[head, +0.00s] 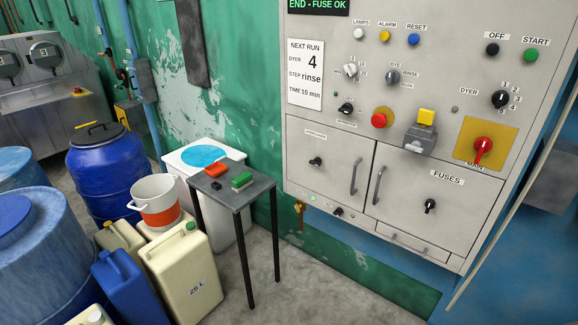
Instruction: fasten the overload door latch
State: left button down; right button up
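The grey control cabinet (335,125) fills the right half of the head view. Its lower left door (330,185) appears closed and has a small label (315,134) too small to read; it seems to be the overload door. A black latch knob (316,161) sits on this door at its left, and a grey handle (355,176) at its right. I cannot tell from the knob's angle whether it is fastened. The fuses door (410,185) beside it appears closed, with its own black latch (430,206) and handle (378,184). Neither of my grippers is in view.
A small dark table (250,193) with a green-topped block (242,181) and a red item (211,168) stands left of the cabinet. Drums (100,180), canisters (183,280) and a bucket (155,198) crowd the left. Bare floor (310,295) lies before the cabinet.

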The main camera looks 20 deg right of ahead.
aim_at(317, 161)
jog(key=u, duration=0.15)
jog(key=i, duration=1.15)
jog(key=z, duration=0.5)
jog(key=i, duration=0.85)
jog(key=z, duration=0.85)
